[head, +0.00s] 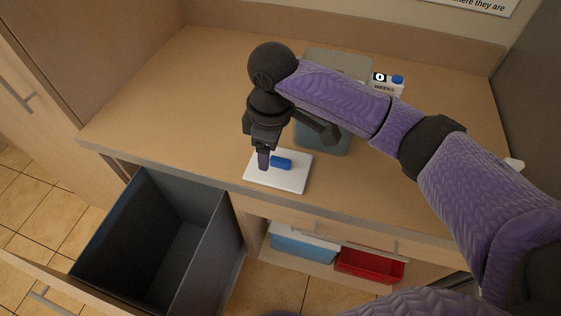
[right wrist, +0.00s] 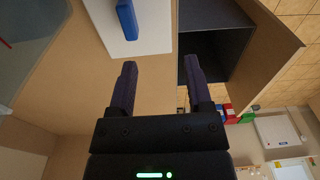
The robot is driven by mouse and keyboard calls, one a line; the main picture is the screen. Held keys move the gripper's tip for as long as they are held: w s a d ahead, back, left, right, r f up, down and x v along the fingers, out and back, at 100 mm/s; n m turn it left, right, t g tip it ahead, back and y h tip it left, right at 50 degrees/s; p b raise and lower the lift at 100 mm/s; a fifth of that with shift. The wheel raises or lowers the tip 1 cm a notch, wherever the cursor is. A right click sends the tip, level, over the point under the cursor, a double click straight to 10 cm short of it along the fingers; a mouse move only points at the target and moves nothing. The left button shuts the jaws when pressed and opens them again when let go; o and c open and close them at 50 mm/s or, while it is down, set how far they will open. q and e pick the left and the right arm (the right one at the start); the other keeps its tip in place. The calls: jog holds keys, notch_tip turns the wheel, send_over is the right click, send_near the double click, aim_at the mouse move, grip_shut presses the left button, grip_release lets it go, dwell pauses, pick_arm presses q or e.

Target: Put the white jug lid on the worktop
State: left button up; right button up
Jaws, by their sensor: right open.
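The white jug lid (head: 296,179), a flat white slab with a blue handle (head: 281,163), lies flat on the worktop (head: 190,100) near its front edge. The lid also shows at the top of the right wrist view (right wrist: 152,42), beyond the fingertips. My right gripper (head: 264,160) points down close to the lid's handle, over its left part in the head view. In the right wrist view its two fingers (right wrist: 160,85) are spread with nothing between them. My left gripper is out of view.
A translucent grey container (head: 340,62) stands behind my right arm, partly hidden. A carton with a blue cap (head: 388,86) stands beside it. An open drawer with a dark bin (head: 205,235) is below the front edge. The worktop's left side is clear.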

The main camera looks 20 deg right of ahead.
aim_at(279, 159)
notch_tip(279, 159, up, 3)
jog(key=w+d, duration=0.2)
jog(key=d, duration=0.1)
jog(key=shift+h, duration=0.4)
jog(key=f+b, duration=0.1)
jog(key=f, duration=0.3)
jog(key=f+b, duration=0.2)
jog(key=f, duration=0.3)
jog(key=shift+w+a+f, duration=0.15)
jog(key=shift+a+f, duration=0.05)
jog(key=shift+f, duration=0.1)
jog(key=shift+c, duration=0.3)
grip_shut()
